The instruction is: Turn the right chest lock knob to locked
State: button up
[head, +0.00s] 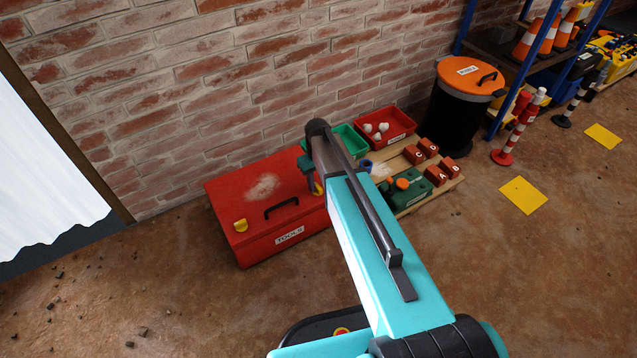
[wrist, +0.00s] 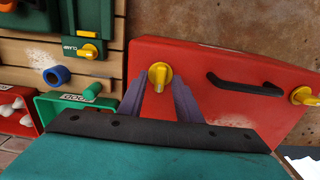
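The red tool chest (head: 300,228) stands on the floor by the wall, with a black handle (head: 281,207) on its lid. The right lock knob (wrist: 159,76) is yellow, with a round base and a grip bar that looks roughly upright in the wrist view. A yellow bit of it shows below my gripper in the head view (head: 318,188). My gripper (wrist: 157,86) is open, with its purple fingers on either side of this knob. I cannot tell whether they touch it. The left knob (head: 240,225) is yellow and also shows at the right edge of the wrist view (wrist: 304,96).
A pallet right of the chest holds a green bin (head: 348,140), a red bin (head: 385,128) with white pieces, a green case (head: 410,190) and red blocks. A black barrel (head: 457,110) with an orange lid stands behind. The floor before the chest is mostly clear.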

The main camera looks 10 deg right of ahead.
grip_shut()
jog(key=shift+r+n+p, duration=0.1)
jog(key=shift+n+p, duration=0.2)
jog(key=shift+p, duration=0.15)
jog(key=shift+d+r+n+p, duration=0.1)
jog(key=shift+n+p, duration=0.7)
jog(key=shift+p, duration=0.1)
jog(key=n+p, duration=0.4)
jog(key=shift+n, duration=0.4)
jog(key=n+p, duration=0.3)
jog(key=n, duration=0.3)
jog(key=shift+d+p, duration=0.1)
jog(key=shift+p, duration=0.25)
jog(key=n+p, duration=0.1)
jog(key=n, duration=0.4)
jog(key=shift+w+p, duration=0.15)
jog(key=shift+p, duration=0.25)
